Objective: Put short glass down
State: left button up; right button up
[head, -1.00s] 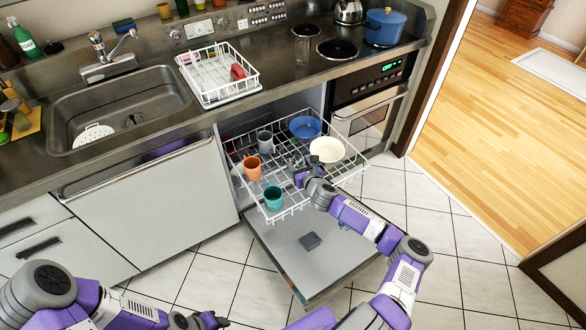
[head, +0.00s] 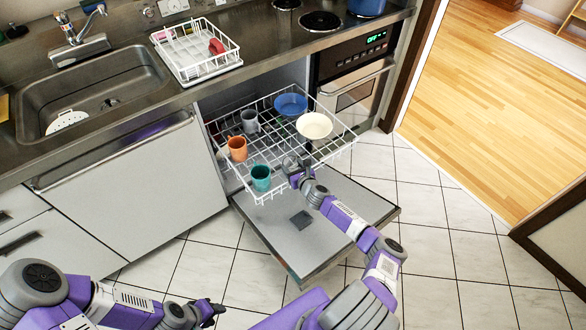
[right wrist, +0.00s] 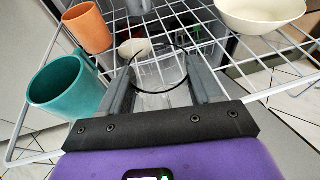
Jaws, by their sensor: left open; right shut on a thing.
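My right gripper (head: 297,168) is at the front part of the upper dishwasher rack (head: 350,140), right of the teal mug. In the right wrist view its fingers (right wrist: 163,85) are shut on a clear short glass (right wrist: 162,98), whose dark round rim shows between them. The glass is hard to make out in the head view. Wires and a lower rack show behind it; I cannot tell whether it touches the rack. My left gripper (head: 210,312) is open at the bottom of the head view, away from the rack.
The rack holds a teal mug (head: 261,177), an orange mug (head: 237,149), a grey mug (head: 250,121), a blue bowl (head: 291,104) and a cream bowl (head: 314,125). The dishwasher door (head: 335,235) hangs open below. A white dish rack (head: 200,66) stands on the counter.

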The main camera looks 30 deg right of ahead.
jog(key=shift+r, duration=0.1)
jog(key=shift+f, duration=0.2)
jog(key=o, duration=1.3)
